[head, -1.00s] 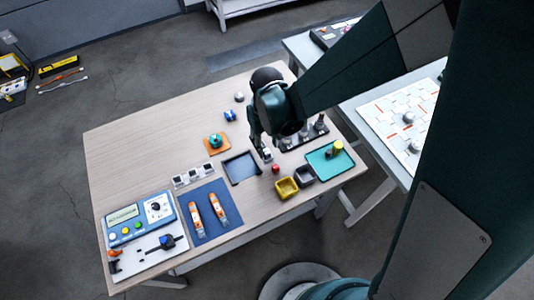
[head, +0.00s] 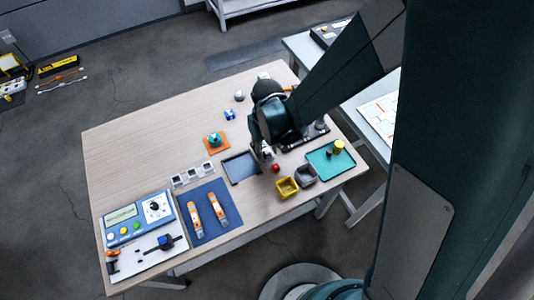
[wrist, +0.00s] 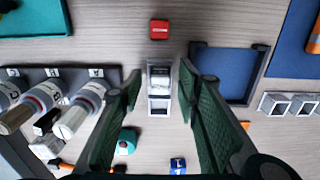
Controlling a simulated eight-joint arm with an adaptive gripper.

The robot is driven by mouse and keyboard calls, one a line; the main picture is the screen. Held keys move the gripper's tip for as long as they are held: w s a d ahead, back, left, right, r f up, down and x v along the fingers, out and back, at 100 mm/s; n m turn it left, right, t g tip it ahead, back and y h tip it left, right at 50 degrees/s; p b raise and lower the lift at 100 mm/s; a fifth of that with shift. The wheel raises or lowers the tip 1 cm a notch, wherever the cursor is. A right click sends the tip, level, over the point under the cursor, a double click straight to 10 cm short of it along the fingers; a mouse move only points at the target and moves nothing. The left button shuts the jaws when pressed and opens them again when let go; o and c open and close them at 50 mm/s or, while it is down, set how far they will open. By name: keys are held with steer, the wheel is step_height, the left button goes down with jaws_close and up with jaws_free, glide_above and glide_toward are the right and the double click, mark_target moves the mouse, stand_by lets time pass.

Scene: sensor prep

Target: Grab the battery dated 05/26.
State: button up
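No date is readable in either view, so I cannot tell which thing is the battery dated 05/26. In the wrist view my gripper (wrist: 160,82) is open, with a finger on each side of a small silver-and-white piece (wrist: 159,76). Both fingers look apart from it. In the head view my gripper (head: 265,152) is low over the table, between the dark-framed tray and the black rack, and mostly hides that piece. A small red block (wrist: 159,29) with a pale label lies just beyond the fingers; it also shows in the head view (head: 276,168).
A black rack (wrist: 55,73) holds several lettered cylinders. A dark-framed tray (wrist: 228,75) is on the other side. Yellow (head: 287,188) and grey (head: 305,175) bins and a teal tray (head: 322,167) stand near the edge.

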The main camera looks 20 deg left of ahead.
mark_target(267, 150)
steer(key=c, duration=1)
steer(key=shift+r, duration=0.1)
steer(key=shift+r+p, duration=1)
steer(key=shift+r, duration=3.9)
